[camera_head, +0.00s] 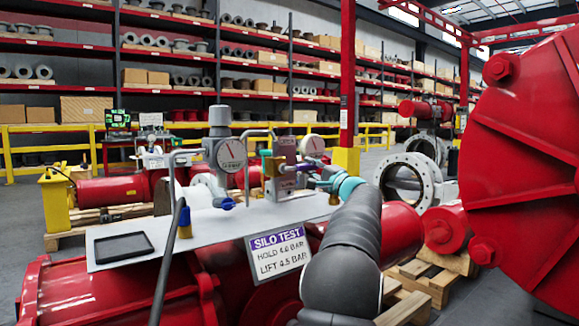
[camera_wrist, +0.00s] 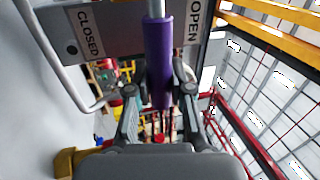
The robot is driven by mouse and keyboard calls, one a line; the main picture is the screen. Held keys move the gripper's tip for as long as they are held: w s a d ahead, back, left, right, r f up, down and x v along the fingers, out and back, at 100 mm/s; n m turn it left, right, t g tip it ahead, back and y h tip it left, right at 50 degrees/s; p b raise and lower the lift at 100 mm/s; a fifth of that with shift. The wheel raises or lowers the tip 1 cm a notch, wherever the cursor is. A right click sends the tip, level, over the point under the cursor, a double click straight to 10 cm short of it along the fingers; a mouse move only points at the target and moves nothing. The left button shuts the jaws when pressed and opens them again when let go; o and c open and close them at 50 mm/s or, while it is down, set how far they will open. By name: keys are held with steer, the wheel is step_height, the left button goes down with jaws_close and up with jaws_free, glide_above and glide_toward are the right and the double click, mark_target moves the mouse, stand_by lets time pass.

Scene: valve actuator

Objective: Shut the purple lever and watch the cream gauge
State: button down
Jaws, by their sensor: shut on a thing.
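The purple lever (camera_wrist: 158,60) runs down the middle of the wrist view on a grey rod, between a CLOSED label (camera_wrist: 90,32) and an OPEN label (camera_wrist: 193,22), nearer OPEN. My gripper (camera_wrist: 158,95) is shut on its purple sleeve, one finger on each side. In the head view my gripper (camera_head: 316,182) is at the valve block on the white plate, and the lever is mostly hidden there. A larger gauge (camera_head: 231,154) stands left of the block and a smaller gauge (camera_head: 312,146) is behind it. I cannot tell which is the cream one, and their needle readings are too small to read.
A sign (camera_head: 278,253) reads SILO TEST with hold and lift pressures in bar. A dark tablet (camera_head: 123,247) lies on the white plate (camera_head: 225,222). A hose (camera_head: 171,250) rises at the plate's front. A large red flanged body (camera_head: 530,150) fills the right side.

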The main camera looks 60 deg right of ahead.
steer(key=shift+s+d+f+m, duration=0.1)
steer(key=shift+d+f+m, duration=0.1)
steer(key=shift+m, duration=0.1)
steer(key=c, duration=1)
jaws_free()
steer(key=shift+s, duration=0.1)
steer(key=shift+c, duration=0.2)
steer(key=shift+a, duration=0.1)
steer(key=shift+w, duration=0.2)
steer(key=shift+s, duration=0.1)
steer(key=v, duration=1.2)
steer(key=shift+a, duration=0.1)
